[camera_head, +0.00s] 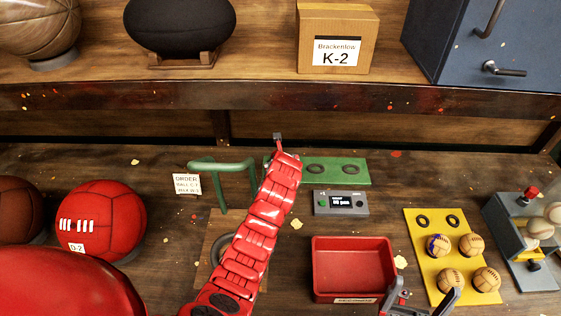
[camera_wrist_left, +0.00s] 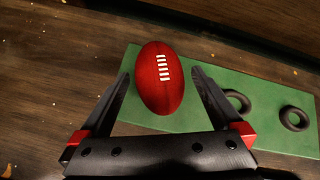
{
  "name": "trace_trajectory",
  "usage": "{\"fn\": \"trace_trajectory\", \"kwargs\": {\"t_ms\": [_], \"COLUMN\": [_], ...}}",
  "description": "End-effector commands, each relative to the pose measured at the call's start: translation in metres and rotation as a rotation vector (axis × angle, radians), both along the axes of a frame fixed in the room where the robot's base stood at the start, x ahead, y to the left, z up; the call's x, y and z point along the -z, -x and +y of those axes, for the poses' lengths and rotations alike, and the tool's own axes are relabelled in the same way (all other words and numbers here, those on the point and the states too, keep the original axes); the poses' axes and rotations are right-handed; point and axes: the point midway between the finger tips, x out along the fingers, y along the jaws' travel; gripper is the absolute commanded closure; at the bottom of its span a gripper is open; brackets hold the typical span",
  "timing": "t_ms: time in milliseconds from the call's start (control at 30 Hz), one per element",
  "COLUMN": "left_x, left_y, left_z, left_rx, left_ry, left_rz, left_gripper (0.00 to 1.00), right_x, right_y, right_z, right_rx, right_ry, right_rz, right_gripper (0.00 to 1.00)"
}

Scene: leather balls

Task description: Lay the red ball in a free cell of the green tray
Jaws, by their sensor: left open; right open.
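A red oval ball with white laces (camera_wrist_left: 159,80) is at the left part of the green tray (camera_wrist_left: 255,138) in the left wrist view. My left gripper (camera_wrist_left: 161,74) is open with one finger on each side of it; I cannot tell whether they touch it. Two dark rings on the tray to the right of the ball are empty. In the head view the green tray (camera_head: 349,179) lies at the back, and my red left arm hides the oval ball. My right gripper (camera_head: 420,303) is open and empty at the bottom edge.
A larger red ball labelled D-2 (camera_head: 101,221) stands at left. A green hoop stand (camera_head: 222,166) is beside my left arm. A small display box (camera_head: 341,203), an empty red bin (camera_head: 352,262) and a yellow tray of small balls (camera_head: 424,252) stand right of it. A shelf edge (camera_head: 380,100) runs above.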

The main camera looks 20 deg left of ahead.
Motion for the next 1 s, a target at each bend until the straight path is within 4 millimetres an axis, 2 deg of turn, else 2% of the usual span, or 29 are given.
{"fn": "trace_trajectory", "kwargs": {"t_ms": [133, 167, 267, 500, 700, 1000], "left_x": [-0.006, -0.010, -0.020, -0.058, -0.079, -0.084], "left_y": [-0.001, 0.002, 0.013, 0.048, 0.072, 0.083], "left_z": [0.000, -0.001, -0.005, -0.019, -0.029, -0.033], "left_rx": [0.000, 0.002, 0.001, 0.003, 0.001, -0.001], "left_ry": [0.000, -0.001, -0.001, -0.002, -0.001, -0.001], "left_rz": [-0.004, -0.003, 0.002, 0.000, -0.001, 0.000], "left_gripper": [0.00, 0.00, 0.00, 0.00, 0.00, 0.00], "right_x": [0.001, -0.004, -0.018, -0.052, -0.068, -0.072], "right_y": [0.000, 0.000, 0.000, 0.000, 0.000, 0.000], "right_z": [0.000, 0.000, 0.000, 0.000, 0.000, 0.000], "right_rx": [0.000, 0.000, 0.000, 0.000, 0.000, 0.000], "right_ry": [0.000, 0.000, 0.000, 0.000, 0.000, 0.000], "right_rz": [0.000, 0.000, 0.000, 0.000, 0.000, 0.000], "right_gripper": [0.00, 0.00, 0.00, 0.00, 0.00, 0.00]}}
